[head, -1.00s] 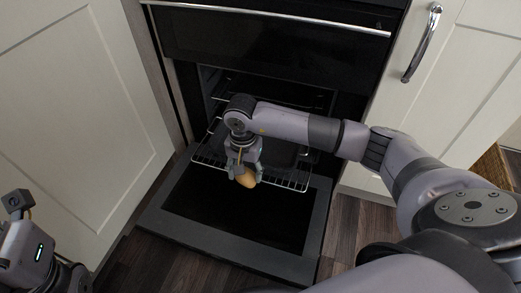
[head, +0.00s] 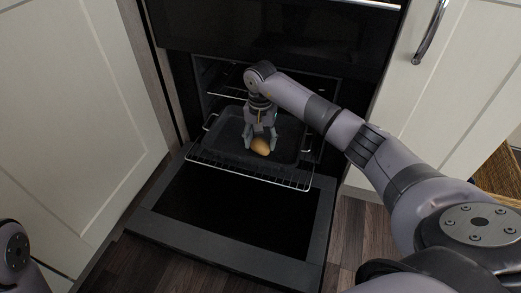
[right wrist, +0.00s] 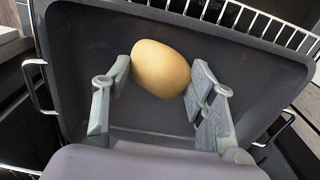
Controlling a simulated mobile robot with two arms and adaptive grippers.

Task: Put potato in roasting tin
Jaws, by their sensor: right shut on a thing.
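The brown potato (head: 261,146) is held between the fingers of my right gripper (head: 260,140), which points down over the roasting tin. In the right wrist view the potato (right wrist: 160,69) sits between the two grey fingers (right wrist: 160,88), with the tin's dark floor behind it. Whether the potato touches the floor I cannot tell. The dark roasting tin (head: 226,137) has wire handles and stands on the pulled-out oven rack; it also shows in the right wrist view (right wrist: 80,40). My left gripper is out of view; only part of my left arm shows at lower left.
The oven rack (head: 250,176) juts out over the lowered oven door (head: 225,215). Another rack (head: 222,88) is higher inside the oven. White cupboard fronts (head: 75,110) flank the oven, with a metal handle (head: 430,32) at right.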

